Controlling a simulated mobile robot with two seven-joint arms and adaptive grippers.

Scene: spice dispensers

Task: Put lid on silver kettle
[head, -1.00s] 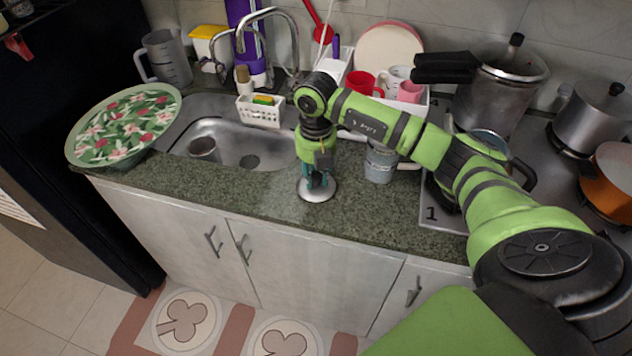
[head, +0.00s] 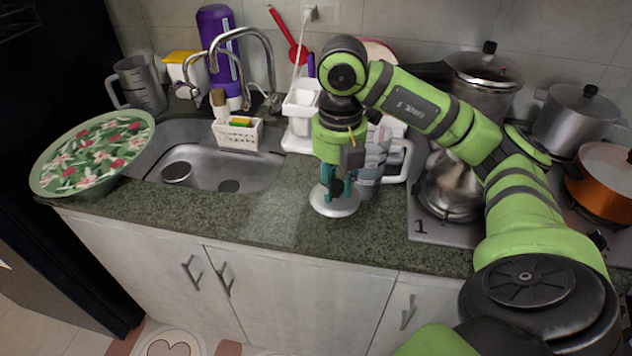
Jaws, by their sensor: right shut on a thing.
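The silver lid (head: 335,205) is a small round shiny disc at the front part of the counter, left of the stove. My right gripper (head: 337,190) points down from above and is shut on the lid's top. I cannot tell how far the lid is above the counter. The silver kettle (head: 450,191) stands on the front left burner, right of the lid. My right arm hides part of the kettle. My left gripper is not in view.
A grey mug (head: 370,168) with a light handle stands close behind and right of the lid. The stove (head: 433,232) holds pots behind and right of the kettle. The sink (head: 210,168) and a floral bowl (head: 95,150) are at left. The counter front (head: 270,215) is clear.

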